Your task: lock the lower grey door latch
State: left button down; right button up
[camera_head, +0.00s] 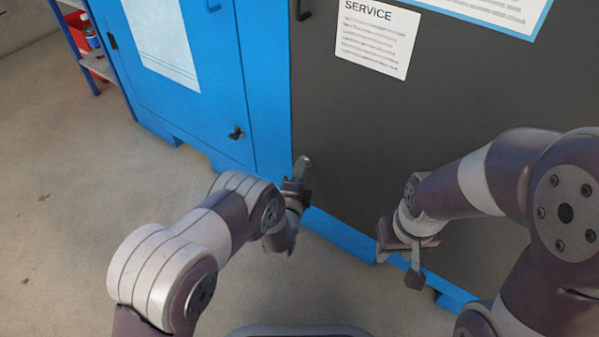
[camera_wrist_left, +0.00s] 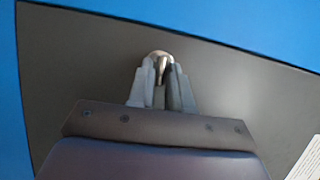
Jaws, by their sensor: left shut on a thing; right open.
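The grey door (camera_head: 450,120) fills the right part of the head view, and it also shows in the left wrist view (camera_wrist_left: 70,65). My left gripper (camera_head: 303,168) is at the lower left edge of this door. In the left wrist view my left gripper (camera_wrist_left: 162,75) has its fingers closed around a rounded metallic latch (camera_wrist_left: 158,54), whose top shows between and beyond the fingertips. The rest of that latch is hidden by the fingers. My right gripper (camera_head: 402,258) is open and empty, low in front of the grey door.
A black upper latch (camera_head: 301,12) is on the grey door's left edge. The blue door (camera_head: 215,90) to the left has a dark latch (camera_head: 236,133). A blue shelf rack (camera_head: 75,40) stands at the far left. The floor (camera_head: 70,220) at left is clear.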

pick_arm(q)
jog(key=shift+m, duration=0.3)
dwell(0.4)
jog(key=c, duration=1.2)
grip_release()
jog(key=p+v, duration=0.6)
jog(key=v, duration=0.6)
jog(key=shift+s+a+f, duration=0.1)
jog(key=shift+s+f, duration=0.1)
jog(key=shift+s, duration=0.15)
